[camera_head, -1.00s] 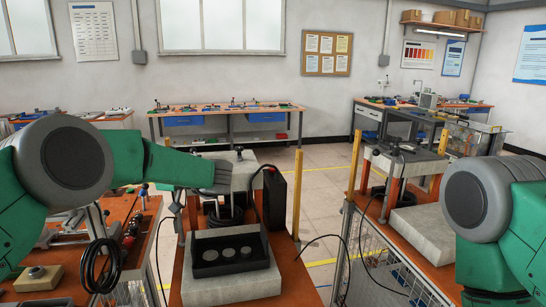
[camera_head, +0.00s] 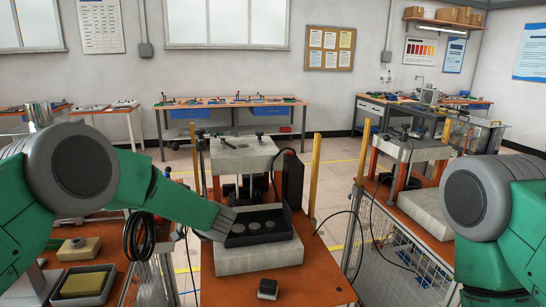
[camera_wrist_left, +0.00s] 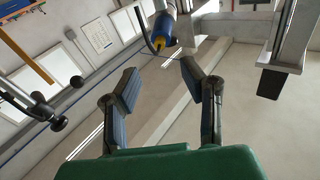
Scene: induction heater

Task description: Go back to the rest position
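My left arm reaches in from the left in the head view, and its grey end (camera_head: 218,222) shows beside the left edge of a black tray (camera_head: 262,238). Its fingers cannot be made out there, nor whether it touches the tray. In the left wrist view my left gripper (camera_wrist_left: 160,80) is open, with nothing between its fingers. The tray holds three round grey discs (camera_head: 254,226) and sits on a pale block (camera_head: 285,254) in front of the induction heater (camera_head: 242,155). My right arm shows at the right edge of the head view; its gripper is out of view.
A small dark block (camera_head: 268,289) lies on the orange bench top (camera_head: 315,285) in front. A similar pale press (camera_head: 412,148) stands on the right bench. Yellow posts (camera_head: 315,175) and loose cables flank the heater.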

